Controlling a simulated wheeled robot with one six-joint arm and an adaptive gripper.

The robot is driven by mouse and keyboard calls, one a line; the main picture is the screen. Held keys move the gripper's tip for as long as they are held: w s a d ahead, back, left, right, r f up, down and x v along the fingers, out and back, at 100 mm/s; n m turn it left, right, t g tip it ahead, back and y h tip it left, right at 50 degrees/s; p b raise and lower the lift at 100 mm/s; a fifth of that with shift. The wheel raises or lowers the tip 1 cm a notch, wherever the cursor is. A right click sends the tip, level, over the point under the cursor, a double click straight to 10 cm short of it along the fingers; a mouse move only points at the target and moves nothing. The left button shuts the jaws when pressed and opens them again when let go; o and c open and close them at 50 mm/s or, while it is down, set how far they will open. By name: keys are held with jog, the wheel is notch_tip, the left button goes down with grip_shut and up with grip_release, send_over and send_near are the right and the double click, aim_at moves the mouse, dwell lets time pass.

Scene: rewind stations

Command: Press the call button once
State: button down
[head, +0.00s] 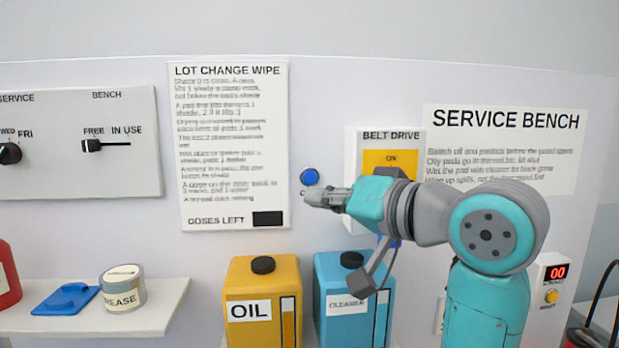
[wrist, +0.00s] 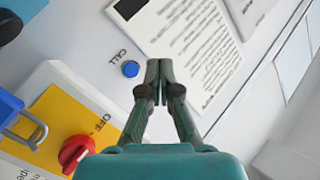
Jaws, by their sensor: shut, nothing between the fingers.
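The call button is a round blue button on the pale wall, just right of the lot change wipe sheet in the head view (head: 310,177). In the wrist view the blue button (wrist: 130,69) has the word CALL beside it. My gripper (head: 307,196) is shut and empty, its tips just below the button in the head view. In the wrist view my gripper's closed tips (wrist: 158,68) lie just right of the button and do not cover it. I cannot tell how far the tips are from the wall.
The belt drive panel (head: 355,138) is partly behind my arm; its red knob (wrist: 76,153) and blue padlock (wrist: 22,128) show in the wrist view. The lot change wipe sheet (head: 232,150) hangs left. The oil container (head: 262,298) and cleaner container (head: 345,325) stand below.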

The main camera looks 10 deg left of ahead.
aim_at(310, 178)
jog(key=shift+w, duration=0.15)
jog(key=w+a, duration=0.2)
jog(key=w, duration=0.6)
jog(key=shift+a, duration=0.2)
jog(key=shift+w, duration=0.15)
dwell(1.3)
jog(key=shift+w+a, duration=0.15)
jog(key=shift+w, duration=0.15)
jog(key=shift+w, duration=0.3)
dwell(0.6)
jog(key=shift+w+r, duration=0.15)
jog(key=shift+r, duration=0.15)
dwell(0.7)
